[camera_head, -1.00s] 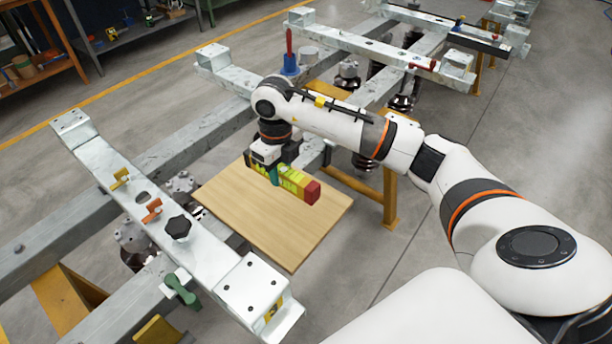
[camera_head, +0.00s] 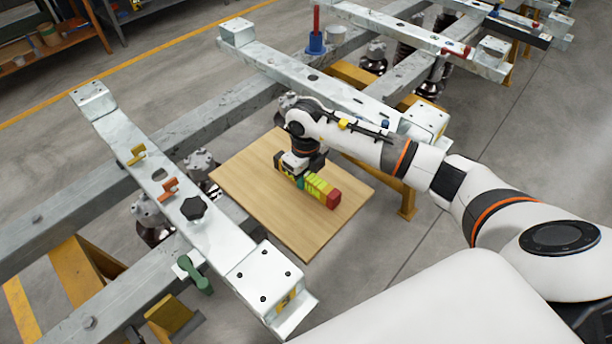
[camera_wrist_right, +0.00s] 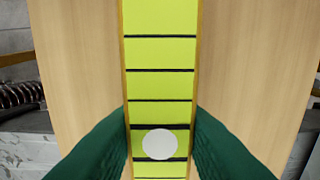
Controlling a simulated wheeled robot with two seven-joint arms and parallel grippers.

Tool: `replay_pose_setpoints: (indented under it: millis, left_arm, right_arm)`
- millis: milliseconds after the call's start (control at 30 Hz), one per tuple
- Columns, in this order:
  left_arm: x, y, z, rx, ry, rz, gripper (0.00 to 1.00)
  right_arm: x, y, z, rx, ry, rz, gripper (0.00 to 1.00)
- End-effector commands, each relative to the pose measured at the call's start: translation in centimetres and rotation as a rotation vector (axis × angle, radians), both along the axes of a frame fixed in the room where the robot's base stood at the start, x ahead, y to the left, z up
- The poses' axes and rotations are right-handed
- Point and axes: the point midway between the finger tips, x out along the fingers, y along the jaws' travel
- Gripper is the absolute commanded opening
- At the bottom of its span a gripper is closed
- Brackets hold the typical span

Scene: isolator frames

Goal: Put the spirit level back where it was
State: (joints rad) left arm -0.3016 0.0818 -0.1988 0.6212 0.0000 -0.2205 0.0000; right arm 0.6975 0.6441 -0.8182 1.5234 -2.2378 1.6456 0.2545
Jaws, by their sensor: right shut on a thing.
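The spirit level (camera_head: 322,189) is a yellow-green bar with a red end cap. It also shows in the right wrist view (camera_wrist_right: 160,55), with black cross lines and a white round spot. My right gripper (camera_head: 300,180) is shut on it, with the dark green fingers on both sides of the bar. The level is over the wooden board (camera_head: 250,205); I cannot tell whether it touches the board. Part of the level is hidden under the gripper. My left gripper is not in view.
A steel crossbeam (camera_head: 160,175) with small clamps and a black knob (camera_head: 193,208) runs left of the board. Another steel beam (camera_head: 300,70) lies behind my arm. A blue-based red-handled tool (camera_head: 316,42) stands farther back. The board's near part is bare.

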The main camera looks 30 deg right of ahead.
Motion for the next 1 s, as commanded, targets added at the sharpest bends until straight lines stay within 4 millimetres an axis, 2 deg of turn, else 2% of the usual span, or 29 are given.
replay_pose_setpoints:
  millis: [367,400,533,833,1000]
  left_arm:
    - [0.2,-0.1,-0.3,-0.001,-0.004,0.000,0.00]
    - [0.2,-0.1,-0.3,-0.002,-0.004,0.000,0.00]
    - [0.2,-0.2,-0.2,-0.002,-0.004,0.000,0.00]
    - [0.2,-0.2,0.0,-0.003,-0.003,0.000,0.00]
    - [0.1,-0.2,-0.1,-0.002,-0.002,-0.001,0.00]
  right_arm:
    - [0.1,0.0,-0.8,0.001,-0.002,0.000,0.00]
    - [0.0,0.0,-0.9,0.001,-0.002,0.000,0.30]
    - [0.0,0.0,-0.8,0.000,-0.001,0.000,0.51]
    - [0.0,0.0,-0.6,0.000,-0.001,0.000,0.51]
    - [0.1,-0.1,1.1,0.000,-0.005,0.001,0.51]
